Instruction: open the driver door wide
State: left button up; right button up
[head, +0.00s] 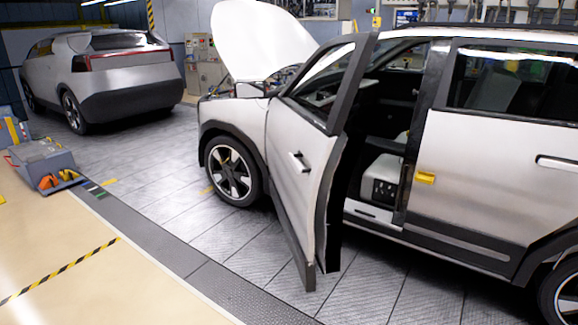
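The driver door (298,160) of the silver car (487,165) stands swung well out from the body, hinged at its front edge behind the front wheel. Its outer skin and dark handle (299,161) face me. The door opening behind it shows the dark cabin and a light seat (384,172). A yellow latch part (426,178) sits on the body side behind the opening. I cannot tell the door's exact angle. Neither of my grippers is in view.
The car's white hood (262,38) is raised. A second silver car (103,75) stands at the back left. A grey floor unit (46,163) with orange parts is at the left. The tiled floor (240,245) in front of the door is clear.

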aim_at(309, 207)
jog(key=i+j, duration=0.1)
jog(key=j, duration=0.15)
jog(key=i+l+u, duration=0.1)
jog(key=i+l, duration=0.2)
jog(key=i+l+u, duration=0.1)
jog(key=i+l, duration=0.45)
jog(key=i+l+u, duration=0.15)
jog(key=l, duration=0.3)
jog(key=i+l+u, duration=0.1)
jog(key=i+l, duration=0.25)
jog(key=i+l+u, duration=0.1)
jog(key=i+l, duration=0.15)
jog(key=l, duration=0.2)
jog(key=i+l, duration=0.25)
jog(key=l, duration=0.15)
jog(key=i+l+u, duration=0.15)
jog(key=l, duration=0.25)
jog(key=i, duration=0.05)
